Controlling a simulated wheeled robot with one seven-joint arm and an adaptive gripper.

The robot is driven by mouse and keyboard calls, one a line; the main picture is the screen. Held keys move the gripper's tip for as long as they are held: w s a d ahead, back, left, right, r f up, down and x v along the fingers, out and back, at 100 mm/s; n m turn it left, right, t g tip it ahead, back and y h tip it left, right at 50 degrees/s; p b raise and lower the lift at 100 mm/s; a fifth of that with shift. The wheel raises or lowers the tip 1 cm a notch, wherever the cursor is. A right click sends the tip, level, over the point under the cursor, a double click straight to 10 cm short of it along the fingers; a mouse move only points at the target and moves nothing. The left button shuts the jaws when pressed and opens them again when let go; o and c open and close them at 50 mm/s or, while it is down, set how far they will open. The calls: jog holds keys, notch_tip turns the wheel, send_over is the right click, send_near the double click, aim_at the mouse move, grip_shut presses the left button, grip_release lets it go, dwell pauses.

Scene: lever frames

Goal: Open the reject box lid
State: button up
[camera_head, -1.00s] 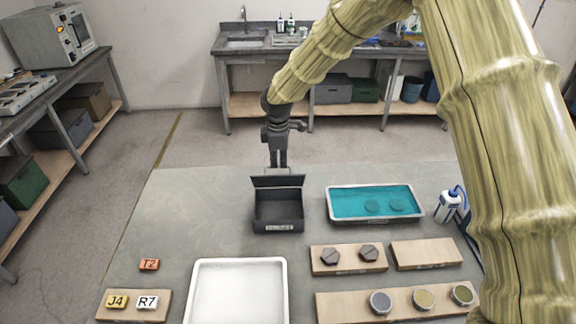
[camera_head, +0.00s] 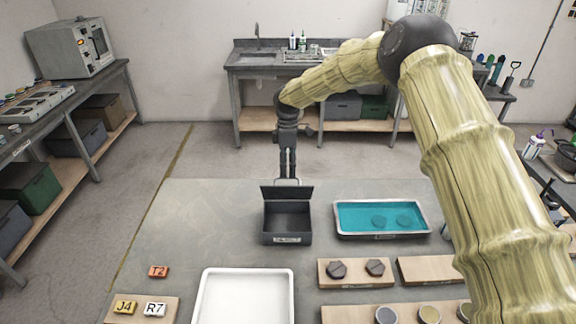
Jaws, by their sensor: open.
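The reject box (camera_head: 287,239) is a dark grey open-topped box in the middle of the table, with a small label on its front. Its lid (camera_head: 287,192) stands upright along the back edge, and the dark empty-looking inside shows. My gripper (camera_head: 288,178) points down just behind the lid's top edge, with its fingers apart. A thin light handle shows at the lid's top by the fingertips. I cannot tell whether the fingers touch the lid or handle.
A tray of teal liquid (camera_head: 345,232) with dark discs stands right of the box. A white tray (camera_head: 207,296) is in front. Wooden boards (camera_head: 355,280) hold dark hexagonal pieces and round pots. Tags T2 (camera_head: 158,271), J4 (camera_head: 125,307) and R7 (camera_head: 155,309) lie left.

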jog(key=shift+f, duration=0.4)
jog(key=shift+r, duration=0.1)
jog(key=shift+c, duration=0.4)
jog(key=w+r+p, duration=0.3)
jog(key=w+r, duration=0.5)
jog(key=w, duration=0.1)
jog(key=shift+w+d+r, duration=0.15)
jog(key=shift+w+r, duration=0.05)
jog(key=shift+w, duration=0.2)
dwell(0.5)
dwell(0.5)
jog(key=v, duration=1.2)
